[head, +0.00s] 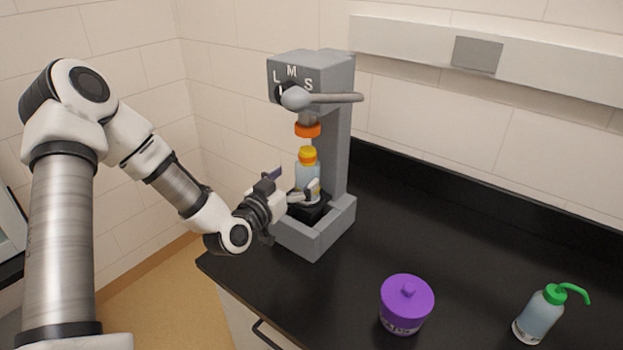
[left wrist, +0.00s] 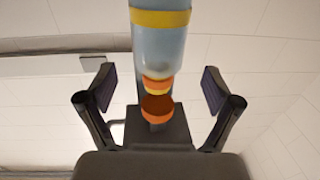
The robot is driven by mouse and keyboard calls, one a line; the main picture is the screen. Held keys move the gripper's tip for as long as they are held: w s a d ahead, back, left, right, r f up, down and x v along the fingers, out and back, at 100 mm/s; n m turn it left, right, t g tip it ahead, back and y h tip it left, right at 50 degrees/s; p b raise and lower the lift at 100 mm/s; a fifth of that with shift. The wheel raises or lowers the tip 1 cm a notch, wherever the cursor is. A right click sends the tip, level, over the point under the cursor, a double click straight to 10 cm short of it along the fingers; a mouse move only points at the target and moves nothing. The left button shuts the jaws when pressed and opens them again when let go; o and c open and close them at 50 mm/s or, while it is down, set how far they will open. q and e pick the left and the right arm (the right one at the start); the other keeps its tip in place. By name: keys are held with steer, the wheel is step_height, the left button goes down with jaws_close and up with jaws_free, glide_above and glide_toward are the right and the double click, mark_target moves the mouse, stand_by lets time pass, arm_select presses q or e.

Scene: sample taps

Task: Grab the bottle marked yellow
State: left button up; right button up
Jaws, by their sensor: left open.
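The bottle (head: 306,173) has a pale blue body, a yellow cap and an orange neck ring. It stands upright on the black platform of the grey tap stand, below the orange nozzle (head: 307,129). In the left wrist view the bottle (left wrist: 160,48) appears upside down with a yellow band around its body. My left gripper (head: 291,184) is open at the bottle's near left side. Its fingers (left wrist: 157,85) show on either side of the bottle's line, with gaps on both sides. The head view partly hides the bottle's lower body behind a finger. My right gripper is not in view.
The grey stand (head: 336,140) has a lever and the letters L, M and S. A purple lidded jar (head: 407,303) and a wash bottle with a green spout (head: 540,314) stand on the black counter (head: 440,240). The counter between them and the stand is clear.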

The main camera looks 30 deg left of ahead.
mark_target(308, 168)
arm_select(q)
steer(key=shift+w+r, duration=0.25)
steer(key=shift+w, duration=0.2)
steer(key=w, duration=0.1)
steer(key=w+p, duration=0.1)
steer(key=w, duration=0.3)
steer(key=shift+d+f+p, duration=0.1)
steer(key=shift+f+p, duration=0.2)
steer(key=shift+f, duration=0.05)
steer(key=shift+s, duration=0.15)
steer(key=shift+s+r, duration=0.15)
steer(key=shift+c, duration=1.3)
steer(key=c, duration=1.2)
